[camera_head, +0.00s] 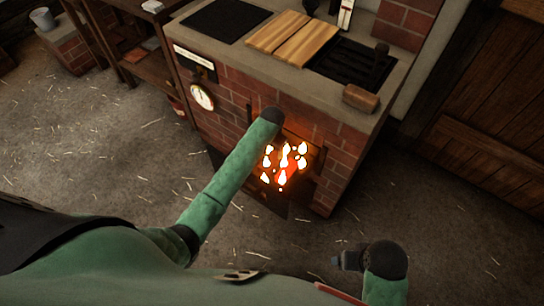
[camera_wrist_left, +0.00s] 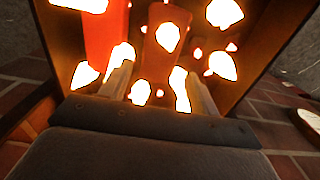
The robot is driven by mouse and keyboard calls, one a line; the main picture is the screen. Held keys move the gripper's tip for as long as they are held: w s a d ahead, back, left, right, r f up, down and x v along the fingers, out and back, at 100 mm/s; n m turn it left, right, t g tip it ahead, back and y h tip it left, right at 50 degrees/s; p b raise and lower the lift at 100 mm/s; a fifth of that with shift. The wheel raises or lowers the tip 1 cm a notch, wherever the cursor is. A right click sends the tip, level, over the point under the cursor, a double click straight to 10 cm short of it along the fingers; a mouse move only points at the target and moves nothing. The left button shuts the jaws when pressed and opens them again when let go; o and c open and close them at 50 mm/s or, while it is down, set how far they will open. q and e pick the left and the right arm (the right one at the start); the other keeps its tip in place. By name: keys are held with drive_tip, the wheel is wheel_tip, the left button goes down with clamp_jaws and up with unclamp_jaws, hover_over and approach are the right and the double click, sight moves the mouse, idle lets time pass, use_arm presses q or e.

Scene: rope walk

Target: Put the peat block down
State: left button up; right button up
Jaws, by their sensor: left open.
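My left arm reaches to the glowing firebox in the brick stove's front; in the head view its gripper is hidden behind the wrist. In the left wrist view my left gripper (camera_wrist_left: 160,76) is open, its two pale fingers apart inside the firebox. A reddish-brown block (camera_wrist_left: 166,32), probably the peat block, stands just beyond the fingertips, apart from them as far as I can tell. A brighter red block (camera_wrist_left: 104,40) is left of it. Flames partly cover both. My right gripper (camera_head: 345,260) is low at the bottom right, its jaws too small to judge.
The brick stove (camera_head: 225,85) has a gauge (camera_head: 202,96) on its front. A wooden board (camera_head: 292,37), a dark grate (camera_head: 350,62) and a brown block-like thing (camera_head: 361,98) are on top. A wooden door (camera_head: 490,130) is at right. The straw-strewn floor (camera_head: 90,150) is open at left.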

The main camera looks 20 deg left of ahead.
sight(272, 158)
use_arm(q)
wheel_tip(272, 158, up, 5)
drive_tip(key=shift+f, duration=0.1)
use_arm(e)
drive_tip(key=shift+w+a+f, duration=0.1)
drive_tip(key=shift+a+f, duration=0.2)
drive_tip(key=shift+a, duration=0.05)
drive_tip(key=shift+d, duration=0.1)
